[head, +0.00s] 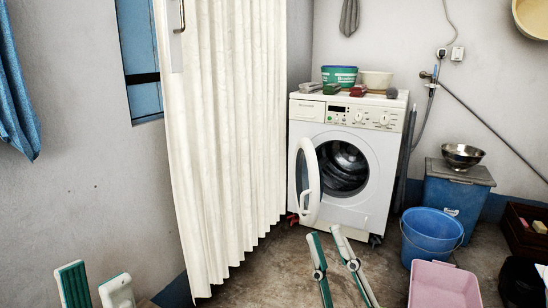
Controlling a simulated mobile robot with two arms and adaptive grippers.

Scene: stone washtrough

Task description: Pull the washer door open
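The white washing machine (376,189) stands against the back wall. Its round door (308,181) is swung out to the left, showing edge-on with a white handle on it, and the dark drum opening (342,168) is exposed. My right gripper (325,236) is in front of and below the door, apart from it, with its two green-and-white fingers spread and nothing between them. My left gripper (94,284) is at the bottom left, far from the washer, with its fingers apart and empty.
A cream folding curtain (225,140) hangs left of the washer, close to the door. A blue bucket (426,248), a pink basin (444,288) and a blue bin with a steel bowl (462,155) stand to the right. Tubs and small items sit on the washer top.

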